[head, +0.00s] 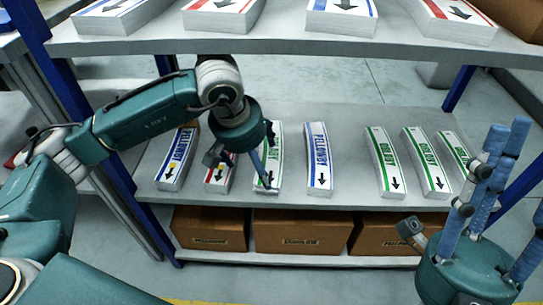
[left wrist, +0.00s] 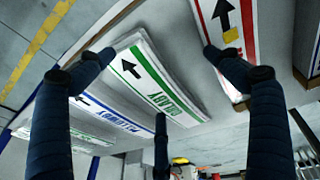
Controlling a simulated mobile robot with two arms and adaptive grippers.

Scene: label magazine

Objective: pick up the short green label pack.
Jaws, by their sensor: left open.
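A green-striped label pack (head: 273,157) lies on the middle shelf, partly hidden by my left gripper (head: 258,172). The left wrist view shows this green pack (left wrist: 150,85) with a black arrow, below and between my spread fingers. My left gripper is open and holds nothing; whether a finger touches the pack I cannot tell. More green packs lie to the right: one (head: 384,162), a second (head: 425,163) and a third (head: 456,152). Which green pack is shortest is not clear. My right gripper (head: 505,175) is at the lower right, fingers up, spread and empty.
A blue pack (head: 318,160) lies right of the green one; a red pack (head: 219,178) and another blue pack (head: 177,158) lie left. Cardboard boxes (head: 300,232) fill the lower shelf.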

